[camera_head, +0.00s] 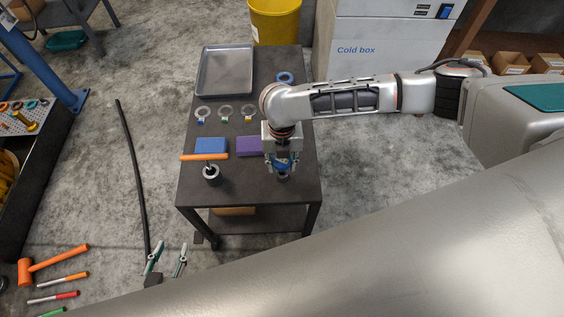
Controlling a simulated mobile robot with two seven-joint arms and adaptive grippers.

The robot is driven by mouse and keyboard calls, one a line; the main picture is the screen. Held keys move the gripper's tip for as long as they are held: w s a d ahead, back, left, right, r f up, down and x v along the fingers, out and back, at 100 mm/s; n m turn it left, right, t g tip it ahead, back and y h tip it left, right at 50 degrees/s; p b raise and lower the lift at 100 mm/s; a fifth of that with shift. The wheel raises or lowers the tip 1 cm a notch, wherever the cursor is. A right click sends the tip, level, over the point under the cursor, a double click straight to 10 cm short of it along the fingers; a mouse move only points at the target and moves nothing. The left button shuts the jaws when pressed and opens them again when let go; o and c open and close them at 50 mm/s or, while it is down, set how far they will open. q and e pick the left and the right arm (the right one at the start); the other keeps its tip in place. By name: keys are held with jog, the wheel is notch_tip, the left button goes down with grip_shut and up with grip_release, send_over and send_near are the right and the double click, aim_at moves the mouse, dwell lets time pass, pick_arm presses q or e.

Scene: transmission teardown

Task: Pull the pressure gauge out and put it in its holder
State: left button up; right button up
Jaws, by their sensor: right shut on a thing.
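My right gripper (283,166) points down over the right front part of the dark table. It is shut on a small blue thing (281,163), which looks like the pressure gauge, though the fingers partly hide it. A short round dark holder (283,177) is right below it. I cannot tell whether the gauge sits in that holder or is just above it.
The dark table (258,200) carries a grey tray (225,72), several metal rings, a blue ring (285,77), a blue block (210,146) and a purple block (249,147). A yellow bin (274,22) and the Cold box (385,75) stand behind. An orange mallet (50,262) is at lower left.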

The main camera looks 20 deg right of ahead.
pick_arm(q)
jog(key=shift+w+r, duration=0.1)
pick_arm(e)
jog(key=shift+f, duration=0.2)
pick_arm(q)
jog(key=shift+w+a+r, duration=0.1)
jog(key=shift+w+r, duration=0.2)
jog(key=shift+r, duration=0.1)
jog(key=shift+s+f, duration=0.2)
pick_arm(e)
jog(key=shift+f, duration=0.2)
jog(key=shift+f, duration=0.15)
pick_arm(q)
jog(key=shift+s+f, duration=0.15)
jog(key=shift+f, duration=0.05)
pick_arm(e)
jog(key=shift+f, duration=0.5)
jog(key=o, duration=1.2)
jog(key=shift+c, duration=0.2)
pick_arm(q)
jog(key=shift+r, duration=0.1)
pick_arm(e)
jog(key=shift+o, duration=0.8)
